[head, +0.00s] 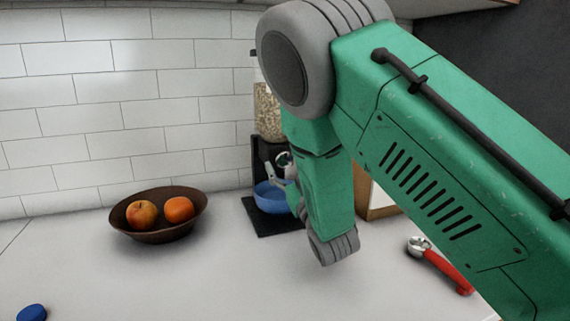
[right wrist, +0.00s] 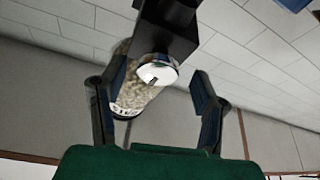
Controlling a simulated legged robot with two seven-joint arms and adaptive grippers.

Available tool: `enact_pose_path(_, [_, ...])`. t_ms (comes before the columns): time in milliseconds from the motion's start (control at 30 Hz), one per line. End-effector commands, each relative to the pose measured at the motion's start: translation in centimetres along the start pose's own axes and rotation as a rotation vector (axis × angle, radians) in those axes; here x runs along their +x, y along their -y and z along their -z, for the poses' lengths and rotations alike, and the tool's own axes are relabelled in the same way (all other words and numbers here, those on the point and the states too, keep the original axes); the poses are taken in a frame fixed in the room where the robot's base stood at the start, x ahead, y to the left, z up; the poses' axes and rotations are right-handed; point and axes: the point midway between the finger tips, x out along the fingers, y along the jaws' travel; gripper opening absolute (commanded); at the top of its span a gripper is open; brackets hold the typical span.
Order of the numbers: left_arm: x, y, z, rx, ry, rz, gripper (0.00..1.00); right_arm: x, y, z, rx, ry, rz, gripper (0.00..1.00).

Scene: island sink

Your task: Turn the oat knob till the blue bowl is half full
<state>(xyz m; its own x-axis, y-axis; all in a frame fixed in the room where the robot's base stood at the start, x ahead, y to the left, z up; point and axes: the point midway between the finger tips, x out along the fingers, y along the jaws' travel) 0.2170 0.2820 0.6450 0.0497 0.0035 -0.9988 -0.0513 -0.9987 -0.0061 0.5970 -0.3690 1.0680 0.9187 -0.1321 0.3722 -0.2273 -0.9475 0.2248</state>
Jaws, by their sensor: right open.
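The oat dispenser (head: 267,112) has a clear container of oats on a black stand at the back wall, partly behind my right arm. Its round silver knob (head: 283,160) faces the front; in the right wrist view the knob (right wrist: 155,73) lies between the spread fingers of my right gripper (right wrist: 155,82). The gripper is open, and I cannot tell whether a finger touches the knob. The blue bowl (head: 270,198) sits on the dispenser's black base below the knob, partly hidden by my arm. Its fill level cannot be made out. My left gripper is not in view.
A brown bowl (head: 158,235) with two fruits stands left of the dispenser. A red-handled utensil (head: 445,268) lies at the right, near a partly hidden wooden object (head: 378,200). A blue item (head: 32,312) is at the lower left. The counter's front middle is clear.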

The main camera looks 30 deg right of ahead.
Motion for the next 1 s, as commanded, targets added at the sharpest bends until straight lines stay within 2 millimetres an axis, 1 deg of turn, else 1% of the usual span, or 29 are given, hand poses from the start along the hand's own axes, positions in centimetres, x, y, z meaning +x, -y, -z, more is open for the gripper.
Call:
enact_pose_path(100, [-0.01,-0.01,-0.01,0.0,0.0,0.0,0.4,0.46,-0.02,0.04,0.0,-0.001,0.0,0.56])
enact_pose_path(300, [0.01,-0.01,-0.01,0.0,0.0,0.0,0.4,0.47,-0.02,0.0,0.0,0.0,0.0,0.56])
enact_pose_path(333, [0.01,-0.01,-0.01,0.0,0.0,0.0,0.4,0.46,-0.02,0.0,0.0,0.0,0.0,0.53])
enact_pose_path(367, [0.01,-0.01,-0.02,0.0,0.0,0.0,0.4,0.46,-0.02,0.0,0.0,0.0,0.0,0.42])
enact_pose_path(400, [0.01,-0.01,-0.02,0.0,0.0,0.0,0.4,0.46,-0.01,0.0,0.0,0.0,0.0,0.28])
enact_pose_path(467, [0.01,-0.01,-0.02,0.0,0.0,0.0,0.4,0.45,-0.02,-0.01,0.0,0.0,0.0,0.07])
enact_pose_path(767, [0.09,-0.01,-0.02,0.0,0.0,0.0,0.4,0.42,0.0,-0.02,0.015,0.0,-0.007,0.07])
enact_pose_path(1000, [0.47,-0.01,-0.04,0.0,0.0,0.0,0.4,0.37,-0.01,-0.1,0.107,0.001,-0.046,0.07])
